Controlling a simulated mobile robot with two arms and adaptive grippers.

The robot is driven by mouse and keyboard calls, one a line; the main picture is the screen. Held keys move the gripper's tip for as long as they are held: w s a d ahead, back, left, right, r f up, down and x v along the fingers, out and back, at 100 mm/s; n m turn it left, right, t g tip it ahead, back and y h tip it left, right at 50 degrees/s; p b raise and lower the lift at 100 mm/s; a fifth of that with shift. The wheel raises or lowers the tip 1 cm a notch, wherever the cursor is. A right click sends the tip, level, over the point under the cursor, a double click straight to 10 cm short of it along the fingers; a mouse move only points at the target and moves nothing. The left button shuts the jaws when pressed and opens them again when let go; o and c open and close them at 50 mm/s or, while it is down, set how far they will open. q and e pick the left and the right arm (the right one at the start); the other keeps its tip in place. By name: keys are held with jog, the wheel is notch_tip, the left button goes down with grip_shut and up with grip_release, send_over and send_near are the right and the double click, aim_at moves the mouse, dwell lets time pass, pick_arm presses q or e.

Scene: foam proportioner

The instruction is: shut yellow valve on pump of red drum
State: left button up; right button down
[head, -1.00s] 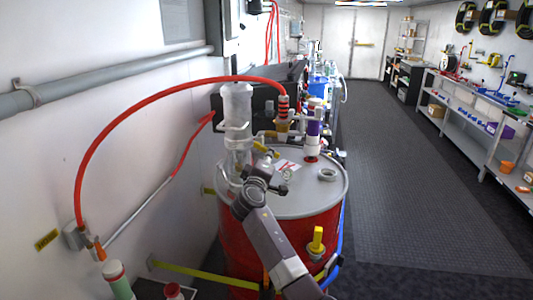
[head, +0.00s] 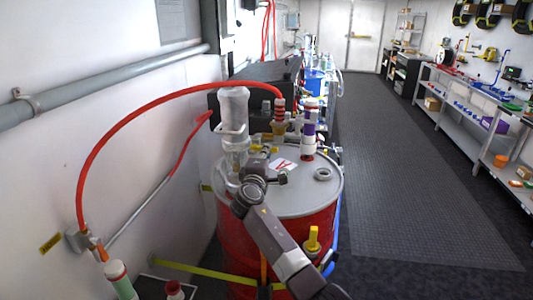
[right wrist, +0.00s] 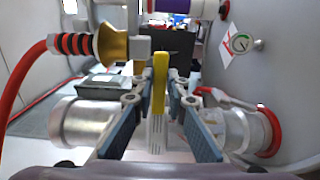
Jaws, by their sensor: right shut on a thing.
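The red drum (head: 300,238) stands by the left wall with a grey lid. Its pale pump (head: 233,125) rises at the lid's left side and a red hose (head: 150,107) arches from its outlet. My right gripper (head: 262,160) is beside the pump, over the lid. In the right wrist view the yellow valve handle (right wrist: 160,85) stands upright between the two blue-padded fingers of the right gripper (right wrist: 160,110), which is shut on it. In the head view the handle is mostly hidden by my gripper. My left gripper is out of view.
A white and purple fitting (head: 309,130) and a round cap (head: 322,174) sit on the lid. A yellow-handled tap (head: 313,240) is on the drum's front. A workbench (head: 475,115) lines the right wall. The dark floor between is clear.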

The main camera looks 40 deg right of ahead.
jog(key=shift+d+r, duration=0.1)
jog(key=shift+r, duration=0.15)
jog(key=c, duration=2.3)
grip_release()
jog(key=o, duration=0.4)
jog(key=shift+d+f, duration=0.1)
jog(key=shift+f, duration=0.15)
jog(key=v, duration=1.2)
